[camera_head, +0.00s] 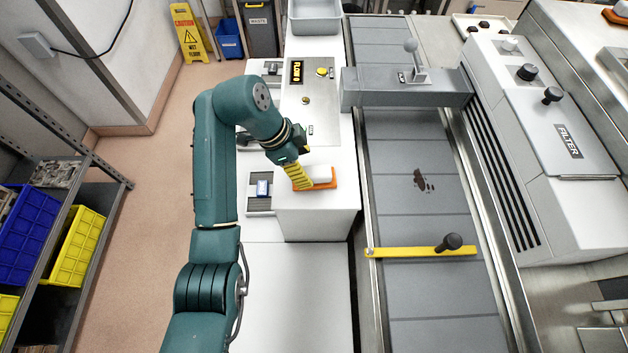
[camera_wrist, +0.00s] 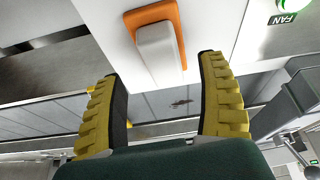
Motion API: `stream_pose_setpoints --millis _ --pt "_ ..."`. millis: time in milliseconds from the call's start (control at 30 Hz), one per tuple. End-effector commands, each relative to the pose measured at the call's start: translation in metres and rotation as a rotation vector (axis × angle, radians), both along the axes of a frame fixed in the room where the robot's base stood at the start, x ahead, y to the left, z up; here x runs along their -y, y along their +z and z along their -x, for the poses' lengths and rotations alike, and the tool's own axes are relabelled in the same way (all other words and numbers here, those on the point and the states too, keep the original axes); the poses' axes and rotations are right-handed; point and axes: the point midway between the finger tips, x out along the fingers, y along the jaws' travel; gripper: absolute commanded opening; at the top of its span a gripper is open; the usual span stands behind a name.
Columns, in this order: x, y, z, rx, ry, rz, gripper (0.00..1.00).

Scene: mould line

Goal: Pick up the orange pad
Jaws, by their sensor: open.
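The orange pad (camera_head: 333,180) lies on the white cabinet top (camera_head: 325,215), close to its right edge, with a pale grey block (camera_head: 322,174) on top of it. In the wrist view the orange pad (camera_wrist: 182,34) and the grey block (camera_wrist: 159,53) show ahead of and between my fingers. My gripper (camera_head: 301,183) is at the left side of the pad in the head view. In the wrist view my gripper (camera_wrist: 158,88) has its two yellow fingers wide apart with nothing between their tips. The gripper hides part of the pad's left end in the head view.
A grey conveyor (camera_head: 415,150) runs along the right of the cabinet, with a yellow bar (camera_head: 420,252) and a grey cross-beam (camera_head: 405,92) over it. A control panel (camera_head: 315,108) with a yellow knob stands behind the pad. A lower white surface (camera_head: 295,300) in front is clear.

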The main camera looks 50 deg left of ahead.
Motion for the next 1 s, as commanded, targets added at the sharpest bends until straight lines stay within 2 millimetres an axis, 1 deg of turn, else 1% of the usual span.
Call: stream_pose_setpoints --millis 67,200,300,400,567,600,667,700,767,800,933,967,1000 --pt "0.002 -0.006 -0.004 -0.001 0.0 0.001 0.74" --pt "0.009 -0.027 -0.014 -0.003 -0.001 0.004 0.74" --pt "0.012 -0.042 -0.019 -0.002 -0.001 0.003 0.74" --pt "0.013 -0.047 -0.021 0.0 0.0 0.0 0.74" --pt "0.013 -0.047 -0.02 0.0 0.0 0.0 0.74" --pt "0.013 -0.047 -0.02 0.0 0.0 0.0 0.7" --pt "0.013 -0.047 -0.02 0.0 0.0 0.0 0.59" --pt "0.013 -0.047 -0.02 0.0 0.0 0.0 0.51" --pt "0.013 -0.047 -0.02 0.0 0.0 0.0 0.4" --pt "0.013 -0.047 -0.02 0.0 0.0 0.0 0.32" --pt "0.013 -0.047 -0.02 -0.001 0.0 0.001 0.07" --pt "0.013 -0.047 -0.02 -0.001 0.0 0.001 0.04" --pt "0.013 -0.047 -0.02 -0.001 0.0 0.001 0.04"
